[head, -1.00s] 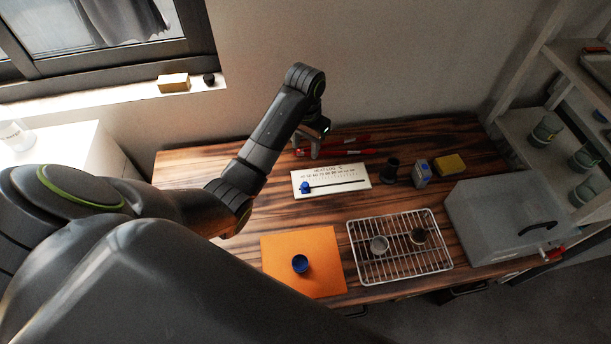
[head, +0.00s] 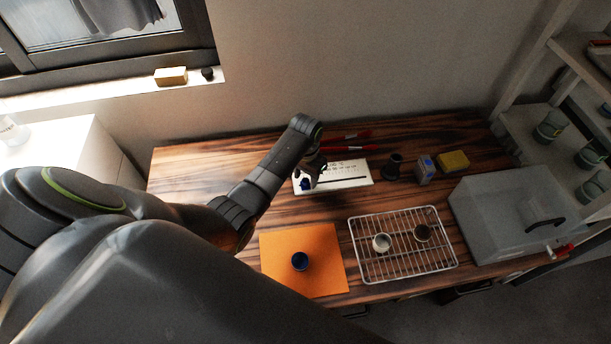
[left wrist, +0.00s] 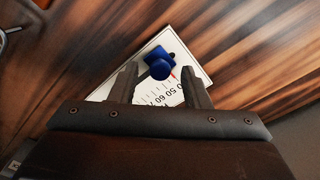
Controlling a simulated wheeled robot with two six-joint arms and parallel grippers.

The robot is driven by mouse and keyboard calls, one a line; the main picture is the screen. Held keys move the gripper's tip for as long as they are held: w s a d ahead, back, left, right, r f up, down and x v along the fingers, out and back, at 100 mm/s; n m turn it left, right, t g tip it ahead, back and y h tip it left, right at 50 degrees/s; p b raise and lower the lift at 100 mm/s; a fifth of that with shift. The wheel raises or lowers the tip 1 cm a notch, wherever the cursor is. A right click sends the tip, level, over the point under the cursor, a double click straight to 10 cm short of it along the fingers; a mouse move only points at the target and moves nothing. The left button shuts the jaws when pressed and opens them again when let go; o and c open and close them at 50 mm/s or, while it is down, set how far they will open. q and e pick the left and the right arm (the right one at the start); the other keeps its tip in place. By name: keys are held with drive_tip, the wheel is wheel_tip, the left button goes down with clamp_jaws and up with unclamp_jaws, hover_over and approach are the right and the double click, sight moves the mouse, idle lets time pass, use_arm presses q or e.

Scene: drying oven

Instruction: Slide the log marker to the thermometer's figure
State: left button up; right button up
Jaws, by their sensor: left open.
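The white log board (head: 350,180) lies on the wooden table, with a printed scale and a dark slot. Its blue marker (head: 305,184) sits at the slot's left end. My left gripper (head: 311,176) is over that end and partly hides board and marker. In the left wrist view, the open fingers (left wrist: 159,72) stand on either side of the blue marker (left wrist: 158,64), with no clear contact; a red line and the figures 50 and 60 show beside it. I cannot make out a thermometer reading. My right gripper is not in view.
Red slender items (head: 345,138) lie behind the board. A dark cup (head: 394,166), a blue-grey box (head: 424,169) and a yellow block (head: 453,161) stand to its right. In front are an orange mat (head: 325,245), a wire rack (head: 405,272) and a grey oven (head: 510,215).

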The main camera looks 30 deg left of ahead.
use_arm(q)
drive_tip(key=shift+f, duration=0.1)
clamp_jaws()
idle(0.3)
drive_tip(key=w+d+b, duration=0.1)
drive_tip(key=w+d, duration=0.1)
drive_tip(key=w+d+b, duration=0.1)
drive_tip(key=w+d, duration=0.1)
drive_tip(key=d, duration=0.1)
drive_tip(key=w+d+b, duration=0.1)
drive_tip(key=d, duration=0.1)
drive_tip(key=shift+w+d+f, duration=0.2)
drive_tip(key=shift+w+d, duration=0.1)
drive_tip(key=shift+w, duration=0.1)
drive_tip(key=w+d+b, duration=0.2)
drive_tip(key=d+b, duration=0.1)
drive_tip(key=w+d+b, duration=0.1)
drive_tip(key=w+d, duration=0.1)
drive_tip(key=shift+d, duration=0.25)
drive_tip(key=shift+w+d+r+b, duration=0.15)
drive_tip(key=shift+w+d+b, duration=0.15)
drive_tip(key=shift+d+b, duration=0.1)
drive_tip(key=shift+r, duration=0.15)
